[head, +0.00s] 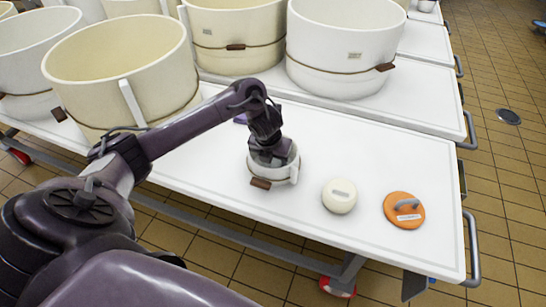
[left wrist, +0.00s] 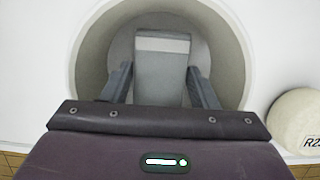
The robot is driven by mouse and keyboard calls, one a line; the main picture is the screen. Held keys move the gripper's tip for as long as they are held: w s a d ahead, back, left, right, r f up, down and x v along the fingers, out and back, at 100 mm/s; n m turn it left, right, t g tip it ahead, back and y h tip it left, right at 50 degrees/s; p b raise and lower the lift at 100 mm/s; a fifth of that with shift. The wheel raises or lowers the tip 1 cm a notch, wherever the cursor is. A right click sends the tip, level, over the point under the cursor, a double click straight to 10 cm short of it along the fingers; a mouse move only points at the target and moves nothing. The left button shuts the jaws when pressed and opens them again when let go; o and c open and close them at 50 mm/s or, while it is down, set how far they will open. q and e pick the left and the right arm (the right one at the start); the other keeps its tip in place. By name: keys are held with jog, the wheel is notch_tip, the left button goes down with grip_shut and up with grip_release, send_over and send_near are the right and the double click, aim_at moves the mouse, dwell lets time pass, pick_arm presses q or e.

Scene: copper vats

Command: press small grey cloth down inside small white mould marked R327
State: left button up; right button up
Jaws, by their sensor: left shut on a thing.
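A small white mould (head: 292,171) with a brown tag and a handle stands on the white table, partly covered by my gripper. I cannot read its marking. My left gripper (head: 270,158) points down into it from above. In the left wrist view the fingers of my left gripper (left wrist: 162,88) are inside the mould's round wall (left wrist: 92,55). They are shut on a grey block-like piece with a paler band, apparently the small grey cloth (left wrist: 162,70). Whether it touches the mould's bottom is hard to tell. My right gripper is not in view.
A small purple thing (head: 240,118) shows behind my arm. Large vats (head: 345,50) line the back.

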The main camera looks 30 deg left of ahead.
pick_arm(q)
jog(key=shift+f+b, duration=0.35)
jog(key=shift+f, duration=0.15)
jog(key=shift+s+f, duration=0.1)
dwell(1.3)
jog(key=o, duration=1.1)
jog(key=shift+c, duration=0.2)
